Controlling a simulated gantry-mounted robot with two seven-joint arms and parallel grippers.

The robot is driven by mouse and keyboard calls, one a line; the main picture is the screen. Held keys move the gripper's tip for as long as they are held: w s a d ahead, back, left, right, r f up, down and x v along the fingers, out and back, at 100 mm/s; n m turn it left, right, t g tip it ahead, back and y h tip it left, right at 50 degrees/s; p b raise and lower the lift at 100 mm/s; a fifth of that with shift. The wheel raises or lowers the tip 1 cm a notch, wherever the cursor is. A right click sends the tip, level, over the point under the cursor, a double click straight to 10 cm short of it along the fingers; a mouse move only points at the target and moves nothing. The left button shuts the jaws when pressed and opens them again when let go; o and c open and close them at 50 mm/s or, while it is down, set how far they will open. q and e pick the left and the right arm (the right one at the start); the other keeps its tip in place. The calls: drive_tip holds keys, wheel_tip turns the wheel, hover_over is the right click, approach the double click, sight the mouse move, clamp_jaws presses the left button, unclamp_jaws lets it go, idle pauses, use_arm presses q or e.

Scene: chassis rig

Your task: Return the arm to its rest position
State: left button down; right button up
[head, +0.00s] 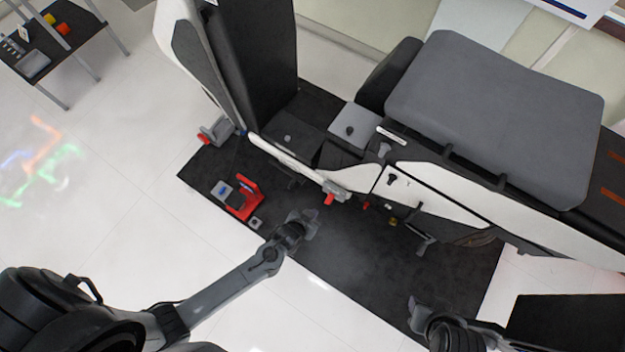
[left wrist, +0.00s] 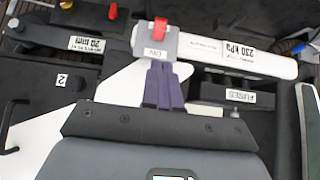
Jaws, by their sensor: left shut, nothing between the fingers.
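My left arm comes in from the lower left in the head view. Its gripper (head: 306,219) is over the dark mat, in front of the chassis rig (head: 400,190). In the left wrist view the gripper's purple-grey fingers (left wrist: 162,84) are shut together with nothing between them. Their tips appear just below a grey clamp (left wrist: 156,45) with a red knob on a white bar; I cannot tell whether they touch it. My right gripper (head: 416,308) is low in the head view near the mat's front edge, partly hidden by its own wrist; its jaws are unclear.
A red bracket (head: 243,198) stands on the dark mat (head: 340,260), left of my left gripper. The wrist view shows a block labelled FUSES (left wrist: 237,95) and a bar labelled 230 kPa (left wrist: 238,52). A small table (head: 62,45) is at the upper left. Pale floor (head: 120,180) lies open at left.

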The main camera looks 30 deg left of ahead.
use_arm(q)
drive_tip(key=s+a+r+g, duration=0.2)
drive_tip(key=s+a+r, duration=0.3)
drive_tip(key=r, duration=0.7)
drive_tip(key=s+a+r+g, duration=0.3)
drive_tip(key=s+r, duration=0.5)
drive_tip(key=r, duration=0.5)
wheel_tip(320, 180, up, 38)
drive_tip(key=p, duration=3.8)
drive_tip(key=shift+a+f+m+y, duration=0.15)
drive_tip(key=shift+f+m+y, duration=0.15)
drive_tip(key=shift+m, duration=0.1)
